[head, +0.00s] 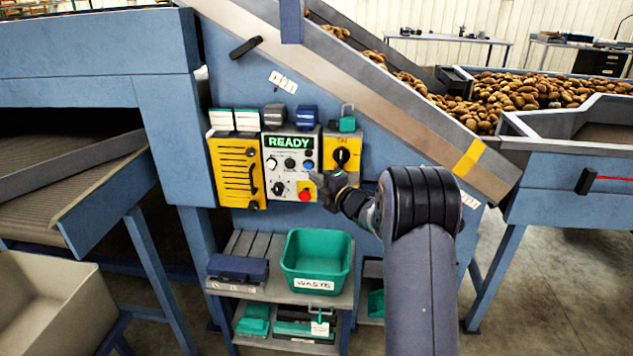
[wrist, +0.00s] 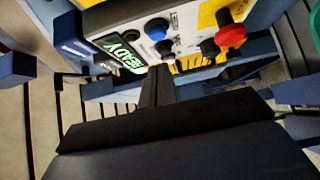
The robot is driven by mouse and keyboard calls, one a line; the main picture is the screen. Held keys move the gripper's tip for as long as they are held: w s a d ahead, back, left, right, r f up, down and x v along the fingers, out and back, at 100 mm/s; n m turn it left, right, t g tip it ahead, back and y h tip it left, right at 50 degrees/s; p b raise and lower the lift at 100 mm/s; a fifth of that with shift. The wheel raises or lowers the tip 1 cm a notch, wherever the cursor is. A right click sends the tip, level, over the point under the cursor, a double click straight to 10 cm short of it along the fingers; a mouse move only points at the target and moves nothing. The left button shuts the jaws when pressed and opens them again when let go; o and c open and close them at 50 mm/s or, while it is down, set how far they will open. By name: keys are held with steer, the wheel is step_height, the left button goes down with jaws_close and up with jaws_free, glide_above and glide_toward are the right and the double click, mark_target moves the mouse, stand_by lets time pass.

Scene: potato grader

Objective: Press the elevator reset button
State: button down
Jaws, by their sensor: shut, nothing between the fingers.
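The control panel (head: 291,178) with a lit READY display (head: 289,143) is on the blue machine frame. It has a white button (head: 271,163), a black one (head: 289,163), a blue one (head: 308,164), a black knob (head: 278,188) and a red button (head: 304,195). I cannot read which is the reset button. My gripper (head: 317,180) is shut and empty in front of the panel's right side. In the wrist view, the fingertips (wrist: 160,76) point toward the panel, with the blue button (wrist: 156,30) and red button (wrist: 230,33) beyond; contact cannot be told.
A yellow box with a black rotary switch (head: 341,158) is right of the panel; a yellow slotted box (head: 237,172) is left. Below, a shelf holds a green WASTE bin (head: 317,262) and a dark blue case (head: 238,268). A sloped conveyor (head: 390,95) rises above.

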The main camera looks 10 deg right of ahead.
steer(key=b+v, duration=0.1)
steer(key=v, duration=0.7)
steer(key=shift+f, duration=0.25)
steer(key=shift+w+a, duration=0.1)
